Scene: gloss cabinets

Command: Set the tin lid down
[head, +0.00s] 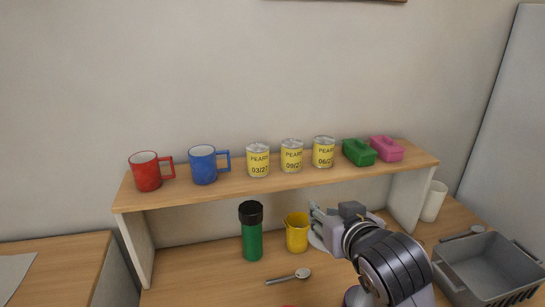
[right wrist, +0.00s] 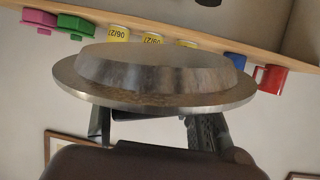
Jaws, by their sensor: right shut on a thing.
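The tin lid (right wrist: 160,75) is a round grey metal disc with a wide flat rim and a raised middle. It fills the centre of the right wrist view. My right gripper (head: 322,222) is shut on it; the dark fingers also show below the lid in the right wrist view (right wrist: 155,128). In the head view the gripper is over the right part of the counter, below the shelf. A pale round edge (head: 316,241) shows behind it there; I cannot tell whether it is the lid or a plate. My left gripper is not in view.
The shelf (head: 290,182) holds a red mug (head: 146,172), a blue mug (head: 203,166), several yellow tins and two small tubs. Below are a green flask (head: 252,235), a yellow jug (head: 297,233) and a spoon (head: 287,277). A grey basket (head: 485,268) stands right.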

